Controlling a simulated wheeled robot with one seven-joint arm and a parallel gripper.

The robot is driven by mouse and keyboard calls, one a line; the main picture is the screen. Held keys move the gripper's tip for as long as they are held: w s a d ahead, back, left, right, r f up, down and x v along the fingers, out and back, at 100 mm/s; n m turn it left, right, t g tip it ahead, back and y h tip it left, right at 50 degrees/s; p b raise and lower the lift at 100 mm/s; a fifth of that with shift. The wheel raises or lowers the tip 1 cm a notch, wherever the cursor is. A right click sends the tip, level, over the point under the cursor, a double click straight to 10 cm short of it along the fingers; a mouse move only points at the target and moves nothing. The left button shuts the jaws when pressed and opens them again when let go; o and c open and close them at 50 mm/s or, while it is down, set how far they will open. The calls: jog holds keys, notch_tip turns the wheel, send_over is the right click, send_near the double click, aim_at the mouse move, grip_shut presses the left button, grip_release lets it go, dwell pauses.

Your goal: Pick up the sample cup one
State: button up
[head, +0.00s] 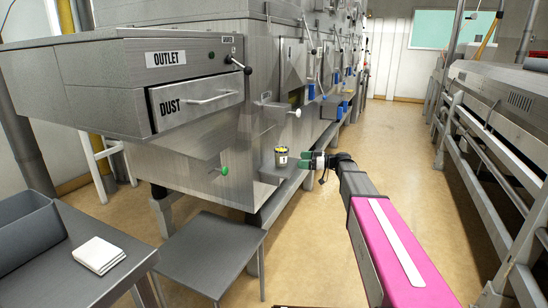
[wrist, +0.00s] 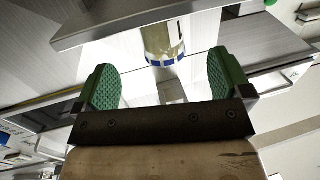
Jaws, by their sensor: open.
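The sample cup (head: 281,156) is a small clear cup with a dark and yellow upper part and a pale label. It stands upright on a small metal ledge (head: 270,174) on the side of the dryer. My gripper (head: 303,160) is just right of the cup at about its height, fingers toward it. In the wrist view the cup (wrist: 163,42) shows with a blue-and-white band, ahead of and between the two green ribbed fingers (wrist: 162,75). The fingers are spread wide and empty. I cannot tell whether a finger touches the cup.
The steel dryer (head: 200,140) with a dust drawer (head: 195,100) fills the left. A grey bin (head: 28,225) and white stack (head: 99,254) lie on a table at front left. A low grey table (head: 210,252) stands below. The aisle floor (head: 400,140) is free.

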aim_at(281, 158)
jog(key=a, duration=0.3)
jog(key=w+a, duration=0.1)
jog(key=a, duration=0.6)
jog(key=shift+w+a+f, duration=0.15)
jog(key=shift+w+a, duration=0.05)
jog(key=shift+w, duration=0.15)
jog(key=c, duration=1.2)
